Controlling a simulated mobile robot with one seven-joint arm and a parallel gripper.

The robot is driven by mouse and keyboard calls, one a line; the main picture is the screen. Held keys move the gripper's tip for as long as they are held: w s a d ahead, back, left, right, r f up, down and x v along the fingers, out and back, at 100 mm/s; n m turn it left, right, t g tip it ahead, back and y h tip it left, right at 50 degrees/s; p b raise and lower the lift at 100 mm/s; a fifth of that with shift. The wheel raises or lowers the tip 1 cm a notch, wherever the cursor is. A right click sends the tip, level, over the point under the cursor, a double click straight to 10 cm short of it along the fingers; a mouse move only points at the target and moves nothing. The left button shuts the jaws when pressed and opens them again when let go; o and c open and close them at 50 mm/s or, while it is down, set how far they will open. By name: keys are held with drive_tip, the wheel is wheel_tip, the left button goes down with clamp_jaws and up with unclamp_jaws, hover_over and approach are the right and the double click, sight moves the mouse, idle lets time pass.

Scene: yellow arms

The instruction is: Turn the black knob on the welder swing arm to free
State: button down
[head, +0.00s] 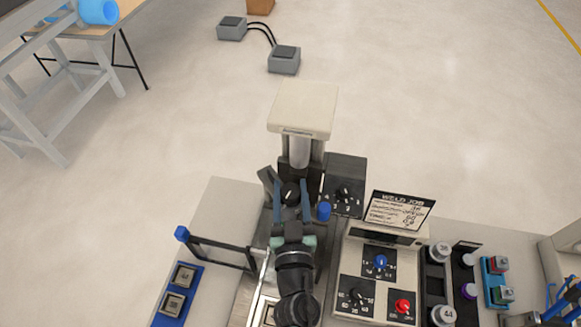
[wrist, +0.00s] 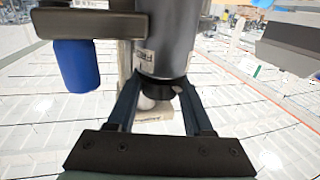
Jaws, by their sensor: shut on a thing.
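The welder (head: 303,110) stands upright in the middle of the head view, with a pale top and a grey cylinder below it. A black knob (head: 289,194) with a white mark sits at the front of its arm. It also shows in the wrist view (wrist: 166,84), under a grey cylinder. My gripper (head: 292,184) is shut on this knob, with one blue finger on each side. In the wrist view the fingers (wrist: 160,87) flank the knob. The words around the knob cannot be read.
A grey box with a numbered black dial (head: 345,194) stands close at right, with a blue cylinder (head: 324,211) beside my gripper. A control panel (head: 348,262) with blue, red and black knobs is nearer. A blue-tipped lever (head: 182,233) is at left.

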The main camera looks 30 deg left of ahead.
drive_tip(key=shift+n+g+y+p, duration=0.55)
drive_tip(key=shift+n+g+y, duration=0.45)
drive_tip(key=shift+y, duration=0.2)
drive_tip(key=shift+n+g+y, duration=1.1)
drive_tip(key=shift+g, duration=0.3)
drive_tip(key=shift+c, duration=1.5)
unclamp_jaws()
